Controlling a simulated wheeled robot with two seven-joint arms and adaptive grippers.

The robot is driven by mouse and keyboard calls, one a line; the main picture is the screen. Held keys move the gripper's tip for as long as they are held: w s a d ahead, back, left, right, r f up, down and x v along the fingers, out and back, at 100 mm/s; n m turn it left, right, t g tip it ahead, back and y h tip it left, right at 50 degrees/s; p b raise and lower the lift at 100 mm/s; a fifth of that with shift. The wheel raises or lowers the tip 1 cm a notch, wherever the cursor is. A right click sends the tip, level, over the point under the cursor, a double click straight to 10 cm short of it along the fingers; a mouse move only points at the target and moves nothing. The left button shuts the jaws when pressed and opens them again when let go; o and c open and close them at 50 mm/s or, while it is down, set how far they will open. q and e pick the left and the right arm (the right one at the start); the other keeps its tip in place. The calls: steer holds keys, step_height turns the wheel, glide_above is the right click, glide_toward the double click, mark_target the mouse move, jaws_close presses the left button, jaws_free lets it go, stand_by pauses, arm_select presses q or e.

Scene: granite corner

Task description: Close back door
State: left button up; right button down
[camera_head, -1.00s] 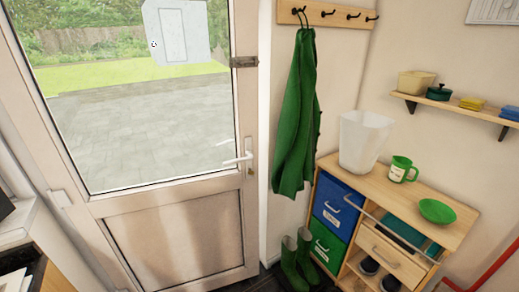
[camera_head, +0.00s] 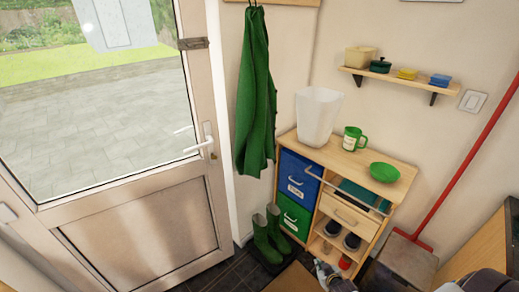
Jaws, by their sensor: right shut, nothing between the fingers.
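The back door (camera_head: 140,228) is a white-framed door with a large glass pane over a solid lower panel, at the left of the head view. Its white lever handle (camera_head: 207,138) is on the right side of the door. The door's right edge stands close to the white frame; I cannot tell whether it is latched. My right gripper (camera_head: 326,272) is at the bottom edge, low in front of the shelf unit, shut and empty, well right of the door and apart from it. My left gripper is not in view.
A wooden unit (camera_head: 350,160) with blue and green drawers stands right of the door. Green boots (camera_head: 268,240) stand between them, below a hanging green coat (camera_head: 255,95). Dark floor shows by the door.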

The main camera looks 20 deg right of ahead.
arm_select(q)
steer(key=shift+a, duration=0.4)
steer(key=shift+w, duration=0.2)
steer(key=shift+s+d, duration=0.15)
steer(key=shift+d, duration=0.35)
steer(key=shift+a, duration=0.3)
